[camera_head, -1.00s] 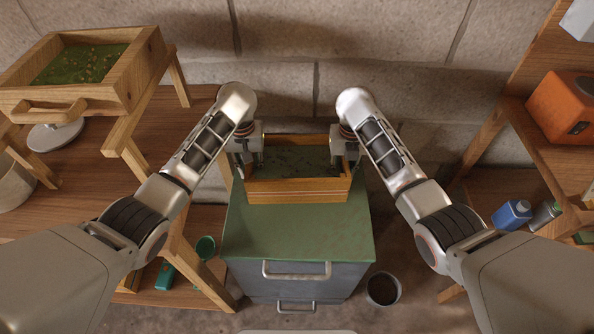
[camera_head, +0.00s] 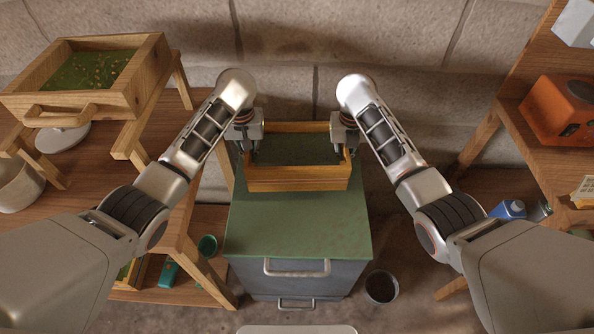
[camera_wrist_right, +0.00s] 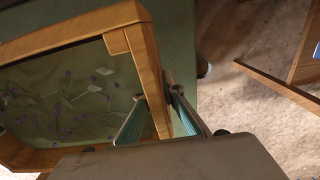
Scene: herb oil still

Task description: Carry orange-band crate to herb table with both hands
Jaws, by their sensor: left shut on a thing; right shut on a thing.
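The wooden crate (camera_head: 298,178), with an orange-brown front wall, is in the middle of the head view over the green-topped cabinet. The right wrist view shows its side wall (camera_wrist_right: 150,66) and small purple and pale bits inside. My left gripper (camera_head: 250,152) is shut on the crate's left wall. My right gripper (camera_head: 343,148) is shut on its right wall, with one finger on each side of it (camera_wrist_right: 160,108). The crate looks about level. I cannot tell whether its underside is clear of the cabinet. Which table is the herb table is not marked.
The green-topped cabinet (camera_head: 300,225) has bare top in front of the crate. A wooden table (camera_head: 118,185) at left bears a raised tray of green herbs (camera_head: 150,78) and a pale pot (camera_head: 18,185). Shelves (camera_head: 520,140) stand at right. A dark bucket (camera_head: 381,287) is on the floor.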

